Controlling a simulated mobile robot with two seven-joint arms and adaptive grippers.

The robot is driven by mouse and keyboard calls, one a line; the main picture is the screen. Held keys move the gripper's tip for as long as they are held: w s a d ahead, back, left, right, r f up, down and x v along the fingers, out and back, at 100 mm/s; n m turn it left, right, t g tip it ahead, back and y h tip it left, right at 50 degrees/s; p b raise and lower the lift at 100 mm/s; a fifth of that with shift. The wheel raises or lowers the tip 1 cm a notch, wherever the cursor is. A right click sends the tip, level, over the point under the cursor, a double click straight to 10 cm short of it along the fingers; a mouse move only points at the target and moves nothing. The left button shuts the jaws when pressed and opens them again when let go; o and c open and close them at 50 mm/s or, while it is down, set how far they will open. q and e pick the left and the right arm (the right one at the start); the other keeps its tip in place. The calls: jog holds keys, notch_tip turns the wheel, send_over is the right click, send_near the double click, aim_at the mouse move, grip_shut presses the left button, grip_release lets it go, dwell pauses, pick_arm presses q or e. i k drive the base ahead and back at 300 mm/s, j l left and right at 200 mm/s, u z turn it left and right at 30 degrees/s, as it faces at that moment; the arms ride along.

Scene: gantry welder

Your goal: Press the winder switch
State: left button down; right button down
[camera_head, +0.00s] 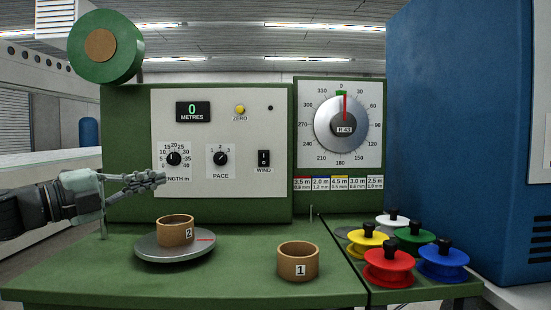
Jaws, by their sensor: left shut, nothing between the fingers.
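The winder switch (264,159) is a small black rocker marked WIND, low on the right of the pale control panel (256,124). My left gripper (161,178) comes in from the left and points right, with its fingers closed and empty. It is in front of the lower left of the panel, below the length dial (174,158). It is well to the left of the switch and apart from it. My right gripper is not in view.
Wooden ring 2 (176,231) sits on a grey turntable (152,250) below my left gripper. Wooden ring 1 (298,262) stands on the green bench. Coloured spools (389,268) stand at right, beside a blue cabinet (455,120). Space before the switch is clear.

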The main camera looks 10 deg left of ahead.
aim_at(263, 156)
jog(key=i+l, duration=0.5)
jog(key=i, duration=0.45)
